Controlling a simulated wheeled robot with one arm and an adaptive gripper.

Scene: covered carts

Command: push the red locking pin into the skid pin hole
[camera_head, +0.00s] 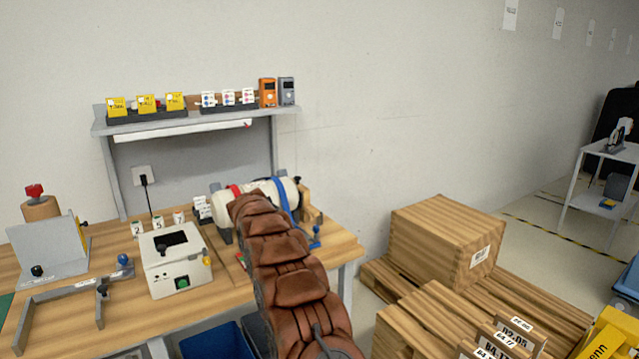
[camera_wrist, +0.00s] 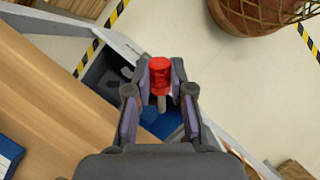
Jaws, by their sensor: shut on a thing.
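In the wrist view my gripper (camera_wrist: 160,84) is shut on the red locking pin (camera_wrist: 159,70). The pin's red ribbed head sits between the fingertips, and a short grey shank shows below it in the picture. The pin is over the edge of a wooden bench top, with a blue bin and the floor beneath. In the head view my brown-covered arm reaches toward the bench; the gripper and held pin are hidden there. I cannot make out the skid pin hole in either view.
The bench (camera_head: 215,301) carries a white box with a green button (camera_head: 172,265), a white cylinder with red and blue straps (camera_head: 224,202) and a grey bracket (camera_head: 47,248). Wooden crates (camera_head: 447,237) stand to the right.

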